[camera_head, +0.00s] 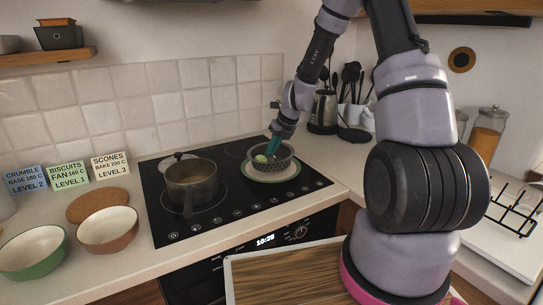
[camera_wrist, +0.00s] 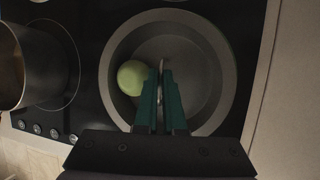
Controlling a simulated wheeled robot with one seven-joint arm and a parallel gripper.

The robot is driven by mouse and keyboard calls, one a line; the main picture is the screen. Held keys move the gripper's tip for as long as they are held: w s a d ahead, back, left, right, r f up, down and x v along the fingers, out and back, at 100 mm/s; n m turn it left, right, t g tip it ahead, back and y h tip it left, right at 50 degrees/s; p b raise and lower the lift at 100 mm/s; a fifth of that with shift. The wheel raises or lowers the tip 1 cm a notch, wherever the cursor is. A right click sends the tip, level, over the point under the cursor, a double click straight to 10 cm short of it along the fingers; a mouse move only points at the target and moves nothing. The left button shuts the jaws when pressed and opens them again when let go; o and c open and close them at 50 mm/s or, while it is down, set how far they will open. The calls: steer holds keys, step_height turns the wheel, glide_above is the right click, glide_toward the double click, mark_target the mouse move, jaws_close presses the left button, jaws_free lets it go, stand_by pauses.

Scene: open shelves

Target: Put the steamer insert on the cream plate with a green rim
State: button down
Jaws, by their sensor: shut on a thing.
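The steamer insert (camera_head: 284,164) is a dark grey perforated basket. In the head view it appears over the cream plate with a green rim (camera_head: 271,178), which shows around its lower part. I cannot tell whether it touches the plate. My gripper (camera_head: 272,148) reaches down into the insert. In the wrist view the insert's wide rim (camera_wrist: 112,52) surrounds my gripper (camera_wrist: 163,78), whose green fingers are shut on a thin upright part near the insert's middle. A pale green round item (camera_wrist: 132,77) is inside the insert, left of the fingers. The plate is hidden in the wrist view.
A pot (camera_head: 191,187) stands on the black hob (camera_head: 232,210), left of the plate; it shows at the wrist view's left edge (camera_wrist: 10,75). Two bowls and a cork mat (camera_head: 98,204) lie further left. A kettle (camera_head: 324,110) and utensils stand behind right.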

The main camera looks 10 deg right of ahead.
step_height(320, 180, down, 2)
steer(key=c, duration=1)
jaws_free()
steer(key=shift+r, duration=0.1)
